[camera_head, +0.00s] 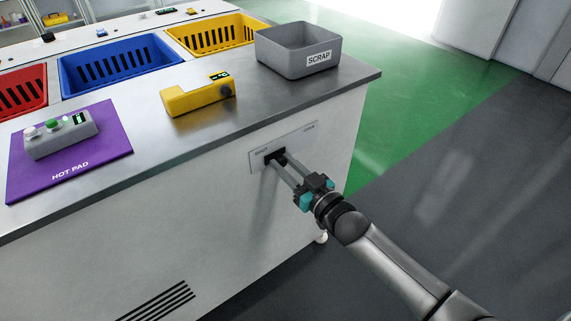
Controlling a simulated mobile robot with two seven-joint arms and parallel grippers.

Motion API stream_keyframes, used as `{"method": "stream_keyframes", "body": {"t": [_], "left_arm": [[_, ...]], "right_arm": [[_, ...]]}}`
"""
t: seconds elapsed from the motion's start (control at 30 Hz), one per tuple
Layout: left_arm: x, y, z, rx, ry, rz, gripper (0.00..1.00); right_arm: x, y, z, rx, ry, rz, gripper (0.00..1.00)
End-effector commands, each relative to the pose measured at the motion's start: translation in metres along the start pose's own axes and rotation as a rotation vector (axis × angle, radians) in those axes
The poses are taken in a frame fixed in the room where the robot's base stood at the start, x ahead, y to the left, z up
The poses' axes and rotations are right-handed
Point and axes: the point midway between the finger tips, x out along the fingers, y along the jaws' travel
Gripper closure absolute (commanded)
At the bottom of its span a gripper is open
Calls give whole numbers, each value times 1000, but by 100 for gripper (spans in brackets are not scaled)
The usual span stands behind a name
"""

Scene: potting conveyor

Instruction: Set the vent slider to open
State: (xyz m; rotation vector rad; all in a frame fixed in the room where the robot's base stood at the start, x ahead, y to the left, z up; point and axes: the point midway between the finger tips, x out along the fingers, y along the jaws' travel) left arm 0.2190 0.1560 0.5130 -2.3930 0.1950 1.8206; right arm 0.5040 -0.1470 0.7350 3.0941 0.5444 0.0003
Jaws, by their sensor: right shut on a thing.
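The vent slider (281,152) is a dark knob on a pale grey plate (262,162) on the side panel of the counter. The plate has small lettering at both ends, too small to read surely. The knob stands left of the middle of the plate. My right gripper (280,161) reaches in from the lower right, its long fingers shut on the slider knob and partly hiding it. My left gripper is not in view.
On the counter (210,140) stand a grey SCRAP bin (278,63), a yellow device (190,99) and a purple hot pad (112,160) with a grey button box (62,137). Red, blue and yellow crates line the back. Floor to the right is clear.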

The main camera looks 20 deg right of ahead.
Motion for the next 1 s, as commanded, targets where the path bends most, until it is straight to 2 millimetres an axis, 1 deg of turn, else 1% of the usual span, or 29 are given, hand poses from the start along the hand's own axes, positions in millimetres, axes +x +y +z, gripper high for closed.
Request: {"method": "stream_keyframes", "body": {"t": [0.27, 0.33, 0.43, 0.6, 0.7, 0.83, 1.0], "left_arm": [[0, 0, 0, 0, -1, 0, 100], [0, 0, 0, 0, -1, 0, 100], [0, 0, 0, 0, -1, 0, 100], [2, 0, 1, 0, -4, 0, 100], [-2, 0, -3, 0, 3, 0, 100], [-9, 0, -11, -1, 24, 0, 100], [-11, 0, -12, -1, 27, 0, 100]], "right_arm": [[0, 0, 1, 0, -1, 0, 100], [0, 4, 1, -2, -2, 0, 100], [0, 20, 1, -7, -3, 0, 100], [0, 54, 2, -6, -4, 1, 100], [0, 67, 2, -4, -3, 0, 100], [0, 75, 1, -1, -3, 2, 100], [0, 77, 1, -1, -3, 4, 100]]}}
